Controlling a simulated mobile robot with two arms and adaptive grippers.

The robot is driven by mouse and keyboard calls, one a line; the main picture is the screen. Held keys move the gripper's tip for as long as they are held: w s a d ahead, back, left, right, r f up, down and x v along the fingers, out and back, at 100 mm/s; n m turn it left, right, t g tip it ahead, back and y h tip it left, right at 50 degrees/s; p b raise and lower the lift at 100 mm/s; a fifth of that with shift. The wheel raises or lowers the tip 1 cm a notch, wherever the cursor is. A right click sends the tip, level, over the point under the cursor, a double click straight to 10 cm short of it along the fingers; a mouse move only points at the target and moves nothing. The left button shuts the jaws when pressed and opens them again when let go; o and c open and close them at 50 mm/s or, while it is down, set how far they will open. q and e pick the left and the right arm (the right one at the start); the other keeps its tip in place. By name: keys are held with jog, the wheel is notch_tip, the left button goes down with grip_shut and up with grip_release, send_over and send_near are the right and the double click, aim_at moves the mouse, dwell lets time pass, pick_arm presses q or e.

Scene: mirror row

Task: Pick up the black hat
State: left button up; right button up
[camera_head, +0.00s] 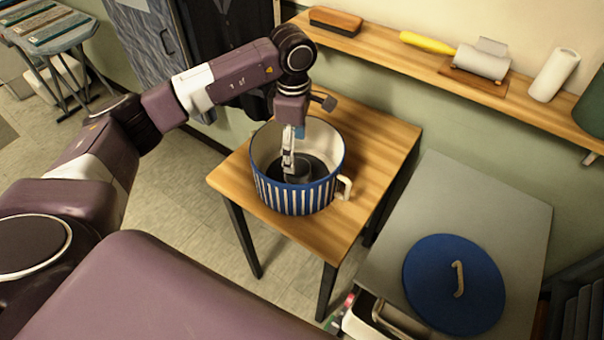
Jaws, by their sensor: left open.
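A black hat (318,172) lies inside a large blue-and-white striped pot (296,197) on a small wooden table. Only part of its dark crown and brim shows; the pot wall and my gripper hide the rest. My left gripper (289,168) points down into the pot, close over the hat, with its fingers at the hat's crown. It is open; I cannot tell whether a finger touches the hat. My right gripper is not in view.
The wooden table (385,150) has bare room right of the pot. A blue lid (440,262) with a pale handle lies on a grey cabinet (500,215). A wall shelf (400,58) above holds a brush (335,21), a yellow-handled roller (428,42) and a white cylinder (554,75).

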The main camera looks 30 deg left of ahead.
aim_at(298, 166)
pick_arm(q)
jog(key=shift+w+f, duration=0.3)
jog(key=shift+f, duration=0.2)
jog(key=shift+w+f, duration=0.1)
jog(key=shift+f, duration=0.15)
jog(key=shift+f+p, duration=0.35)
jog(key=shift+f, duration=0.05)
jog(key=shift+s+d+f+p, duration=0.1)
jog(key=shift+s+f+p, duration=0.3)
jog(key=shift+f, duration=0.3)
jog(key=f+p, duration=0.1)
jog(key=f, duration=0.1)
jog(key=f+p, duration=0.1)
jog(key=shift+w+d+f, duration=0.15)
jog(key=shift+d+f, duration=0.05)
jog(key=shift+f, duration=0.7)
jog(key=shift+c, duration=0.2)
jog(key=c, duration=1.2)
